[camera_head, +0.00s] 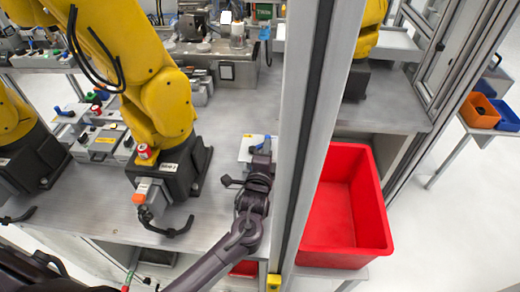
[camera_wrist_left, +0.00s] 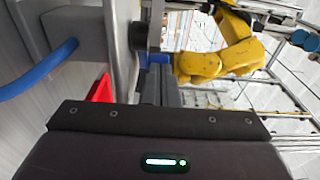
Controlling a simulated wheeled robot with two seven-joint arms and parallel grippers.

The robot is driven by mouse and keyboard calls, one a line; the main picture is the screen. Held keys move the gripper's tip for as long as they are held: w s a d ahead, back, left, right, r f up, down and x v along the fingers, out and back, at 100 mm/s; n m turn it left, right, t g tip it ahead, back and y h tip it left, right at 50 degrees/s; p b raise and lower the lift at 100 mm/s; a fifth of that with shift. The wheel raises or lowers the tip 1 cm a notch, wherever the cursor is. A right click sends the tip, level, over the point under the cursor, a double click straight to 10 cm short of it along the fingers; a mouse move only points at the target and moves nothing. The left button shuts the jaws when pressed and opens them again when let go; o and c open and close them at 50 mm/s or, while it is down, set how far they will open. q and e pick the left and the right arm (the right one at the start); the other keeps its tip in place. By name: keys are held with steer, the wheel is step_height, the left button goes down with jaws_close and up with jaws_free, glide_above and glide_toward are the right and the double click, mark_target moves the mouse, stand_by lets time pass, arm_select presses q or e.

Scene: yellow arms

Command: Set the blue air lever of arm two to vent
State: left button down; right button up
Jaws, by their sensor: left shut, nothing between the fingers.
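The yellow arm (camera_head: 165,105) stands on a dark base (camera_head: 175,168) with a small label I cannot read clearly. Just right of it, a pale box (camera_head: 246,150) on the grey table is partly hidden behind my left gripper (camera_head: 262,152). A small blue part shows by the gripper tips. In the left wrist view the closed fingers (camera_wrist_left: 160,86) are shut and empty. A blue lever (camera_wrist_left: 157,58) shows just beyond the fingertips, beside a dark round fitting (camera_wrist_left: 138,36). I cannot tell whether they touch. My right gripper is out of view.
A grey upright post (camera_head: 308,120) stands close to the right of my gripper. A red bin (camera_head: 375,215) lies beyond it. A blue hose (camera_wrist_left: 38,72) loops at the left of the wrist view. Bare table (camera_head: 222,110) lies behind the gripper.

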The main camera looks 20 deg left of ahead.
arm_select(q)
steer(key=shift+w+r+p, duration=0.15)
steer(key=shift+w+p, duration=0.4)
steer(key=shift+w, duration=0.1)
steer(key=shift+w+a, duration=0.1)
steer(key=shift+w, duration=0.1)
stand_by(0.4)
steer(key=s, duration=0.5)
steer(key=s+d+b, duration=0.1)
steer(key=s, duration=0.1)
steer(key=shift+s, duration=0.4)
steer(key=shift+f, duration=0.2)
